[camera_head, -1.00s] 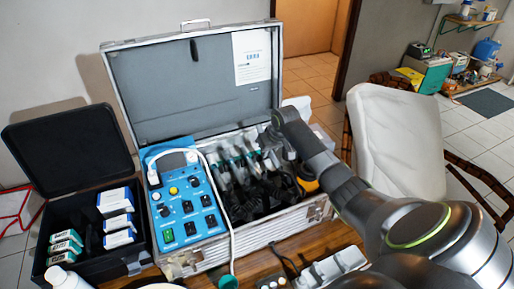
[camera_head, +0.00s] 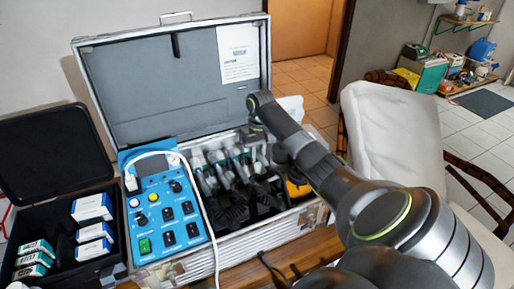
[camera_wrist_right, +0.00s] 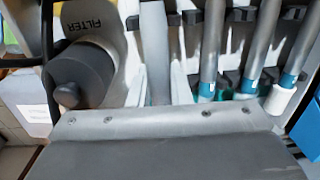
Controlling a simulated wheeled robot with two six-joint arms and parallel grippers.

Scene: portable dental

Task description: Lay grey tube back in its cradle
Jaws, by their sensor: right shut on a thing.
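The grey tube (camera_wrist_right: 156,55) shows in the right wrist view, upright in the picture between the two pale fingers of my right gripper (camera_wrist_right: 157,88). The gripper is shut on it. Black clips (camera_wrist_right: 132,22) of a cradle show close on both sides of the tube's upper part. I cannot tell whether the tube rests in them or is above them. In the head view my right gripper (camera_head: 259,158) reaches down into the open case (camera_head: 300,222), at the right end of the row of tubes. The arm partly hides the held tube there. My left gripper is not in view.
Several similar tubes with teal bands (camera_wrist_right: 262,45) stand in clips to the right. A dark round filter part (camera_wrist_right: 80,75) is close on the left. A blue control panel (camera_head: 165,210) fills the case's left side. The raised lid (camera_head: 180,90) stands behind.

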